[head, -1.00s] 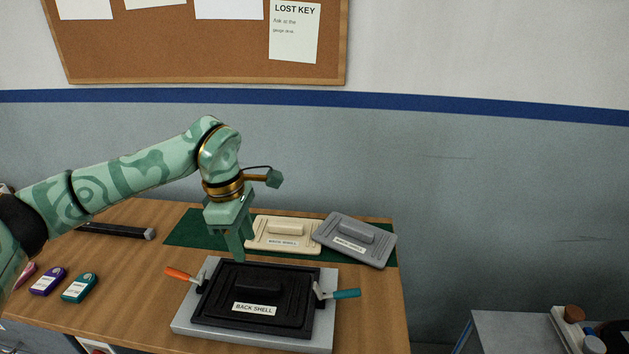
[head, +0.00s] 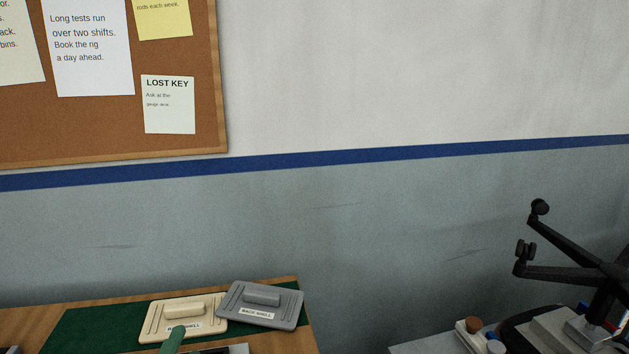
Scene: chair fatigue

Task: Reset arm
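In the head view, my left gripper and my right gripper do not show as such. A short green piece rises from the bottom edge in front of the cream back shell (head: 160,325). Its colour is like my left arm's, but too little shows to tell what part it is. The cream shell lies on the dark green mat (head: 88,333), its label partly covered by the green piece. A grey back shell (head: 282,308) lies tilted at its right, overlapping the mat's edge.
The wooden table (head: 30,326) shows only at the bottom left. At the bottom right, a grey surface (head: 420,345) holds a white item with a brown knob (head: 473,324). A black chair base (head: 570,272) stands there upturned. A pinboard (head: 110,130) hangs on the wall.

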